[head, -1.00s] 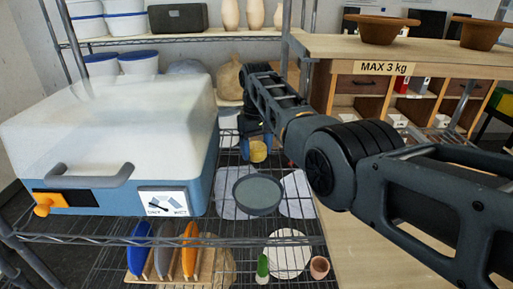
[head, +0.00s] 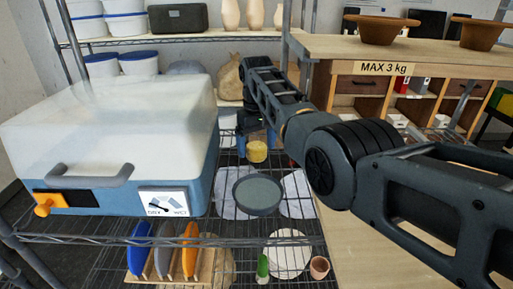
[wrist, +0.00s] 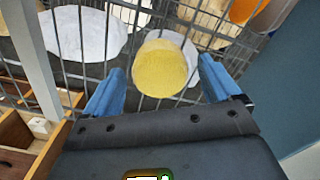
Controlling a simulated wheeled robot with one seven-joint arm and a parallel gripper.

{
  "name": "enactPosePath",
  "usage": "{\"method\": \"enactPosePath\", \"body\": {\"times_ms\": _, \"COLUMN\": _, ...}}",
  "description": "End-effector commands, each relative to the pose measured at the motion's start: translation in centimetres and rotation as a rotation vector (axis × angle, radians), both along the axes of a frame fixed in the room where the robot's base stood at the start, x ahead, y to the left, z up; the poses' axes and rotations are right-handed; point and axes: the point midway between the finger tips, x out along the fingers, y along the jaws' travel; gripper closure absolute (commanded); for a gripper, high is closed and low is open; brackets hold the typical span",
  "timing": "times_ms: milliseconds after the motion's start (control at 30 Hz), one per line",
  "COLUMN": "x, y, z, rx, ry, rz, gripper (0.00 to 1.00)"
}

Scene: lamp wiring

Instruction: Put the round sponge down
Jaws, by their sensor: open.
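The round yellow sponge (head: 257,152) sits on the wire shelf behind a grey round dish (head: 257,194). It also shows in the wrist view (wrist: 163,68), apparently on the wires with a white sheet partly under or behind it. My gripper (head: 257,139) is open just above and behind the sponge in the head view. In the wrist view its two blue fingers (wrist: 160,66) stand on either side of the sponge, with a visible gap on each side. The sponge's underside is hidden.
A large blue and white box (head: 110,140) with a handle stands on the shelf to the left. White sheets (head: 297,194) lie around the dish. A wooden bench (head: 400,48) is on the right. A rack with coloured discs (head: 163,262) is on the lower shelf.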

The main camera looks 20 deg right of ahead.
Motion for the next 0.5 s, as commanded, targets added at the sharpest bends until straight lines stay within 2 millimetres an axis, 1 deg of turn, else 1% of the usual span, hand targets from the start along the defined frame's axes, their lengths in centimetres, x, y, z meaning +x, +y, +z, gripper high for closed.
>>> {"method": "enactPosePath", "body": {"times_ms": 33, "x": 0.1, "y": 0.0, "z": 1.0, "rx": -0.001, "ry": -0.003, "rz": 0.0, "gripper": 0.1}}
{"method": "enactPosePath", "body": {"times_ms": 300, "x": 0.0, "y": 0.0, "z": 6.5, "rx": 0.0, "ry": -0.004, "rz": 0.0, "gripper": 0.1}}
{"method": "enactPosePath", "body": {"times_ms": 500, "x": 0.0, "y": 0.0, "z": 9.5, "rx": 0.0, "ry": -0.003, "rz": 0.0, "gripper": 0.1}}
